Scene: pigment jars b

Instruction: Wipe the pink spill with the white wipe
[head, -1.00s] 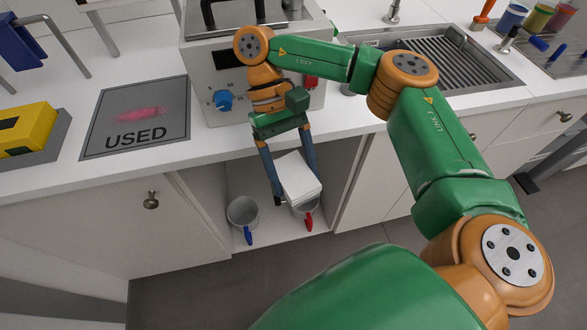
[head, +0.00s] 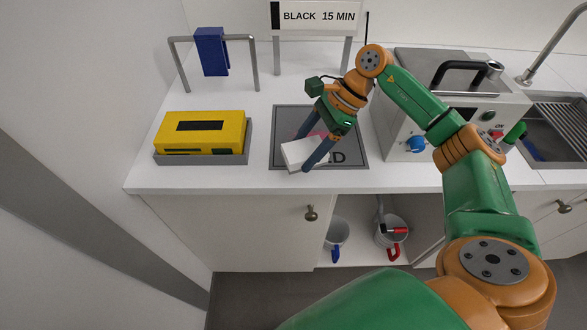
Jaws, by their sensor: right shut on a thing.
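My right gripper (head: 312,152) is shut on the white wipe (head: 298,155), a flat white block held at or just above the dark grey mat (head: 352,150) on the counter. I cannot tell whether the wipe touches the mat. The pink spill (head: 311,133) shows only in part on the mat, behind the fingers and the wipe. The wipe and gripper also cover most of the mat's printed word. My left gripper is not in view.
A yellow box in a grey tray (head: 246,143) stands left of the mat. A grey machine (head: 400,125) stands close on the right. Two mugs (head: 336,233) sit in the open cupboard below.

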